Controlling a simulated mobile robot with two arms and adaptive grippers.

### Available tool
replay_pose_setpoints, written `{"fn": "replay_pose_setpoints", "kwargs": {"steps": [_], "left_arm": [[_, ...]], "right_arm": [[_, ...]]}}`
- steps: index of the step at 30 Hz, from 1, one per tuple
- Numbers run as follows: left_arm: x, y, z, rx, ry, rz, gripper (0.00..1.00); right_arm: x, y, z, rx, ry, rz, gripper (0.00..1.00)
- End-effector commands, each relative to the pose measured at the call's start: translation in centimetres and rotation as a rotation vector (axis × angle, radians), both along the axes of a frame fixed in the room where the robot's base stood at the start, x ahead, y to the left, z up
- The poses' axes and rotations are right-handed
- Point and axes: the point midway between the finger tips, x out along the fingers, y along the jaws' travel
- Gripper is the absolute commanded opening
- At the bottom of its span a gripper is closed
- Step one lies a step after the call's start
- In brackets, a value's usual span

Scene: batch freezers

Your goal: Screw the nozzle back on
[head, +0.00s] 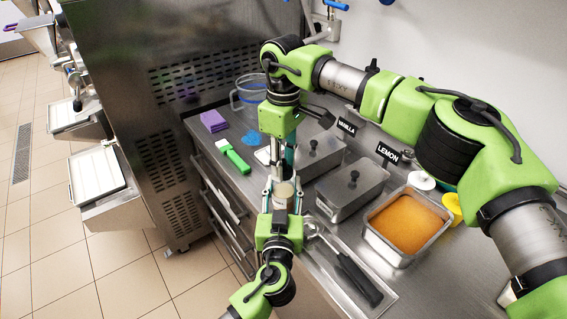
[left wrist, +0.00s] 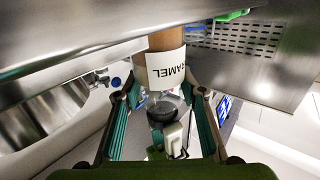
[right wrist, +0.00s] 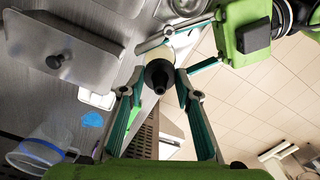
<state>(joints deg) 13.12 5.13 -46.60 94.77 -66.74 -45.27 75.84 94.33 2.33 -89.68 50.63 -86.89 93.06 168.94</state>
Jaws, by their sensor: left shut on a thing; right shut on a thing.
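The caramel bottle (head: 284,194) stands over the front of the counter, between my two grippers. My left gripper (head: 284,203) is shut on it from the near side. Its label, partly readable as "AMEL", shows in the left wrist view (left wrist: 167,68). The black nozzle (right wrist: 158,74) shows in the right wrist view, its tip toward that camera and the pale bottle top behind it. My right gripper (right wrist: 156,84) points down from above and is shut on the nozzle. The nozzle lines up with the bottle top. Whether its thread is seated cannot be seen.
Lidded steel pans (head: 352,190) labelled vanilla and lemon stand right of the bottle, with an open orange-filled pan (head: 408,222). A dark-handled scoop (head: 352,272) lies in front.

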Motion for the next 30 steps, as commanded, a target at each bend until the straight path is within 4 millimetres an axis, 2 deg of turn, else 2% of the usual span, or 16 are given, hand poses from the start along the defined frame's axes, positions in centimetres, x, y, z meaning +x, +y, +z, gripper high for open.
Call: {"fn": "replay_pose_setpoints", "kwargs": {"steps": [5, 6, 8, 20, 30], "left_arm": [[0.0, 0.0, -0.1, 0.001, 0.002, 0.000, 0.00], [0.0, 0.0, -0.1, 0.001, 0.002, 0.000, 0.00], [0.0, 0.0, -0.1, 0.001, 0.002, 0.000, 0.00], [0.0, 0.0, -0.1, 0.001, 0.002, 0.000, 0.00], [0.0, 0.0, -0.1, 0.001, 0.002, 0.000, 0.00]], "right_arm": [[0.1, 0.0, 0.1, 0.000, -0.001, 0.001, 0.22], [0.1, 0.0, 0.1, 0.000, -0.001, 0.002, 0.35], [0.0, 0.0, 0.1, 0.000, -0.001, 0.002, 0.47], [0.0, 0.0, 0.4, 0.000, -0.001, 0.003, 0.47], [0.0, 0.0, 4.4, 0.001, -0.002, 0.003, 0.47]]}}
